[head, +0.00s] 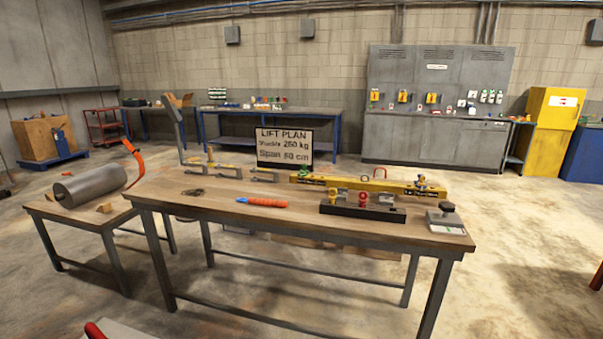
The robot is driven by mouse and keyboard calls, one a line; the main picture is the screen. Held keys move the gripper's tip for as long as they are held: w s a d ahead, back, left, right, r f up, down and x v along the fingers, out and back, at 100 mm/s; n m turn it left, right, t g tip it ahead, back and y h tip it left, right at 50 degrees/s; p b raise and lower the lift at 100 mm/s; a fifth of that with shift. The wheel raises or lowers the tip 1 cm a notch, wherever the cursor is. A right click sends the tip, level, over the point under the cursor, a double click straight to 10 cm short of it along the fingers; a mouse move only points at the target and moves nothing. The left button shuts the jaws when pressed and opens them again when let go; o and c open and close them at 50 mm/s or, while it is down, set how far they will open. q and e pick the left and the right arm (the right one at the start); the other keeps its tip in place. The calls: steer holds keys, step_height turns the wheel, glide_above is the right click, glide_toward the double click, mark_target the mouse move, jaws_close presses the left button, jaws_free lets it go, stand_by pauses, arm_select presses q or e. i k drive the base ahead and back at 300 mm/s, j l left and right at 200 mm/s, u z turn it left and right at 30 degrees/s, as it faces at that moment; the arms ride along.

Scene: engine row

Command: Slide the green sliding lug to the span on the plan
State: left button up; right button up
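A yellow beam (380,185) lies along the back right of the bench. A small green part (304,173), possibly the green sliding lug, sits near the beam's left end. The lug's exact position against any scale on the beam is too small to read. Neither of my grippers is in view.
In front of the beam, a black block (362,211) holds red and yellow shackles. A grey device (446,219) sits at the bench's right end. An orange-handled tool (262,202) lies mid-bench. The bench top (215,208) is clear at front left. A grey cylinder (90,186) lies on a lower table.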

mark_target(303, 172)
steer(key=i+l, duration=0.2)
steer(key=i, duration=0.15)
steer(key=i+l, duration=0.2)
steer(key=i, duration=0.2)
steer(key=i+l, duration=0.25)
steer(key=i, duration=0.1)
